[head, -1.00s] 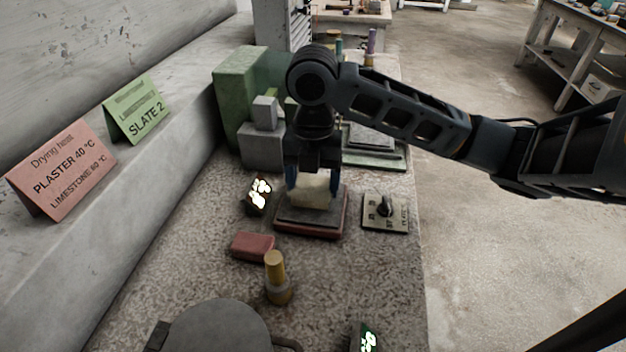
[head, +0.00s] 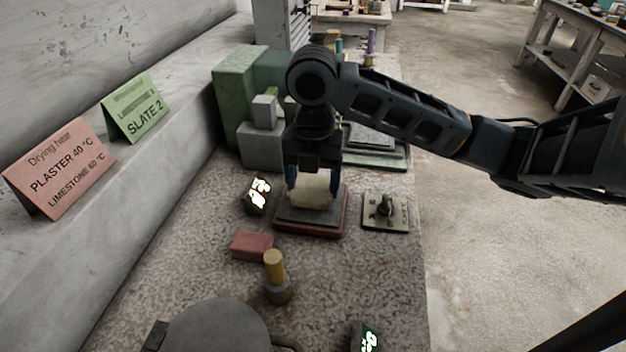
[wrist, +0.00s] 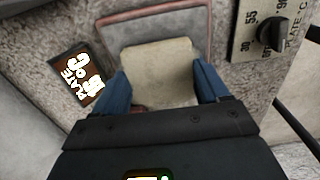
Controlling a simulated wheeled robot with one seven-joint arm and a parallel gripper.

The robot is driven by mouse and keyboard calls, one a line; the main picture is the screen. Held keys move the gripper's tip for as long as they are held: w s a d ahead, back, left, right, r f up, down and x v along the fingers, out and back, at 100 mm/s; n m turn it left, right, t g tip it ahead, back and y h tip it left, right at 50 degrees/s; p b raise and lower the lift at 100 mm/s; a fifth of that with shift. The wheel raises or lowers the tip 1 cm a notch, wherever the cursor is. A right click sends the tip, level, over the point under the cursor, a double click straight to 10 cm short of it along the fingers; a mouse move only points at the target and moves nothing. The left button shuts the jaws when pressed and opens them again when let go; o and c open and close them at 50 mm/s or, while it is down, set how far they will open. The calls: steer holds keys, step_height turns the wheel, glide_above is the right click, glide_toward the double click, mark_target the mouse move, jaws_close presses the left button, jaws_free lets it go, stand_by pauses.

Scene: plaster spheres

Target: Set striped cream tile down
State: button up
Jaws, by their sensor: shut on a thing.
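The cream tile (head: 311,189) is between the fingers of my gripper (head: 313,186), over a dark square plate with a reddish rim (head: 312,224). In the wrist view the tile (wrist: 160,68) sits between my two blue fingers (wrist: 164,88), which are shut on it. No stripes can be made out on it. The plate's rim (wrist: 155,19) shows beyond the tile. The tile's lower edge looks close to the plate, but I cannot tell whether it touches.
A dial panel (head: 385,211) lies right of the plate, and a small lit display (head: 258,196) stands left. A red block (head: 252,246) and a yellow-topped peg (head: 275,270) are in front. Grey blocks (head: 262,146) and green blocks (head: 238,88) stand behind left.

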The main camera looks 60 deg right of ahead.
steer(key=shift+f+b, duration=0.45)
steer(key=shift+f, duration=0.05)
steer(key=o, duration=1.2)
steer(key=shift+r, duration=0.1)
steer(key=shift+r+p, duration=1.35)
steer(key=shift+r, duration=0.6)
